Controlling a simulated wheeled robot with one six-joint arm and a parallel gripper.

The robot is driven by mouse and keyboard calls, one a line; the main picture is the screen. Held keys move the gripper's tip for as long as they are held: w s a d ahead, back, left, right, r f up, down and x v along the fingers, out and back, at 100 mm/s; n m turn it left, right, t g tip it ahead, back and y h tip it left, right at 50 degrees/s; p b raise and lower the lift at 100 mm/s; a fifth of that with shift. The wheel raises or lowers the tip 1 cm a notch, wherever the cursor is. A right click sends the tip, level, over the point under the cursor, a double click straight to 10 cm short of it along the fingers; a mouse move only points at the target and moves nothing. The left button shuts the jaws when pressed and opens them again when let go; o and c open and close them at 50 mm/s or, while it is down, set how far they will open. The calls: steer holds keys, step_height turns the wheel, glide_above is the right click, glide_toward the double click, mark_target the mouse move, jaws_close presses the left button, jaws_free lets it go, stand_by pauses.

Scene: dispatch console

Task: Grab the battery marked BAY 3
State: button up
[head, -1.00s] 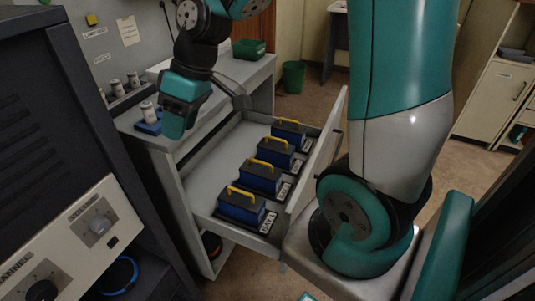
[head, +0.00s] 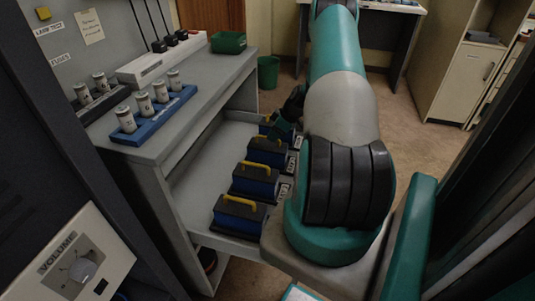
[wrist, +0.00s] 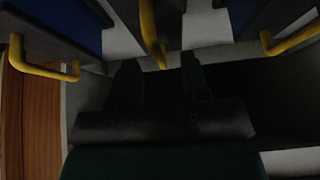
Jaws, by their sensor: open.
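Several blue-and-black batteries with yellow handles stand in a row in the open drawer (head: 190,190). In the head view, the nearest battery (head: 238,219), the second (head: 256,182) and the third (head: 266,152) show clearly; the far one is partly hidden by my arm. Their labels are too small or covered to read, so I cannot tell which is BAY 3. My gripper (wrist: 160,64) is open and empty above the far part of the row. In the wrist view, a middle yellow handle (wrist: 150,35) lies just beyond the fingertips, roughly between them, with a left handle (wrist: 45,68) and a right handle (wrist: 290,36) either side.
A counter (head: 190,115) stands above and left of the drawer, with a blue rack (head: 150,122) of labelled cylinders and a green bin (head: 229,42). A green waste basket (head: 268,72) stands on the floor behind. My arm covers the drawer's right side.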

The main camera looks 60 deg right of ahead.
mark_target(268, 150)
steer(key=x, duration=0.4)
steer(key=shift+w, duration=0.45)
jaws_close()
steer(key=shift+d+r, duration=0.1)
stand_by(0.7)
